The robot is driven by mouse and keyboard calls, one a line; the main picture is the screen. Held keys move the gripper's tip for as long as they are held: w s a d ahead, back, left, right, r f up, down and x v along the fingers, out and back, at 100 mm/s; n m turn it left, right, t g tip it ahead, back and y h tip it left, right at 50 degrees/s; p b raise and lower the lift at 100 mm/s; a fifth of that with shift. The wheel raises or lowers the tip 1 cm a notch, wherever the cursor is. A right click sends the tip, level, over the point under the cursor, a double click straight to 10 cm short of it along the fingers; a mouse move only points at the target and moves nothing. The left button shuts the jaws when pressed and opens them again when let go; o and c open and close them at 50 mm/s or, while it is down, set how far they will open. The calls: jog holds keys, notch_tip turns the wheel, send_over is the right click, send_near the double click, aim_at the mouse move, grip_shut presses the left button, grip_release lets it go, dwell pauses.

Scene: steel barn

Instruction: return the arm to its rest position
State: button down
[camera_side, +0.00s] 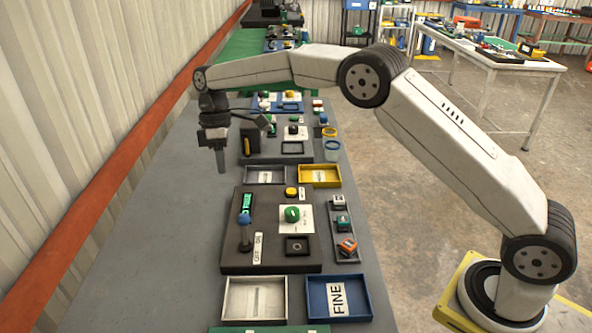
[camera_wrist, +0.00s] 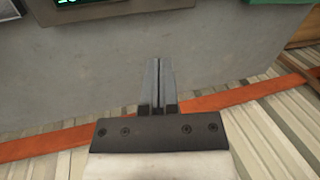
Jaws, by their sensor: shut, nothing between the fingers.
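My gripper (camera_side: 221,160) hangs pointing down above the grey bench, to the left of the rows of panels and trays. In the wrist view my gripper (camera_wrist: 158,66) has its two fingers together with nothing between them. The grey bench (camera_wrist: 80,80) shows under the fingers there. My arm reaches across from its base on the right, with the forearm nearly level above the bench.
A dark panel (camera_side: 235,260) with a lever, green knob and yellow button lies nearest. Grey (camera_side: 228,300) and blue (camera_side: 367,299) trays stand before it. A red rail (camera_side: 128,160) runs along the wall. Bare bench lies left of the panels. A white table (camera_side: 530,66) stands behind.

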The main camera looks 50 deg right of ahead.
jog(key=s+d+f+m+t, duration=0.1)
jog(key=s+d+m, duration=0.2)
jog(key=s, duration=0.6)
jog(key=s+d+f+m+t+h, duration=0.1)
jog(key=s+d+m, duration=0.3)
jog(key=s, duration=0.5)
jog(key=s+d+f+m+t, duration=0.3)
jog(key=s+d, duration=0.1)
jog(key=s, duration=0.6)
jog(key=shift+d+m+h, duration=0.25)
jog(key=shift+m+h, duration=0.05)
jog(key=shift+h, duration=0.1)
